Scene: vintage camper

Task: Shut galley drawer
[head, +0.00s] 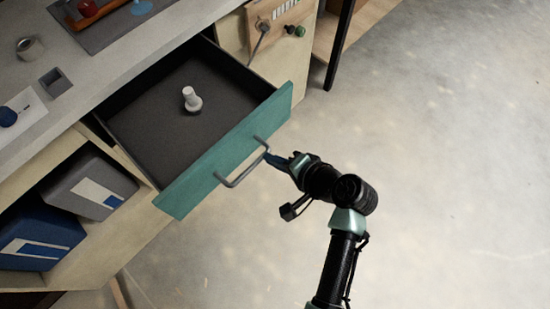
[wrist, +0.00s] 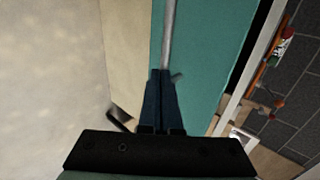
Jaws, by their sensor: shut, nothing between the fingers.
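The galley drawer (head: 228,150) has a teal front and a dark inside, and it stands open, pulled well out of the counter. A grey bar handle (head: 243,166) is on its front. A small white object (head: 191,98) stands inside the drawer. My gripper (head: 270,158) is shut and empty, with its tips close to the handle's right end. In the wrist view my shut fingers (wrist: 160,95) point at the teal front (wrist: 205,50), and the handle bar (wrist: 169,35) runs up from the fingertips. I cannot tell whether they touch the handle.
The counter top (head: 110,65) holds several small items. Below it at left, a grey bin (head: 90,185) and a blue bin (head: 40,238) sit in an open shelf. A panel with a plug and knobs (head: 283,18) is right of the drawer. The floor (head: 440,150) at right is clear.

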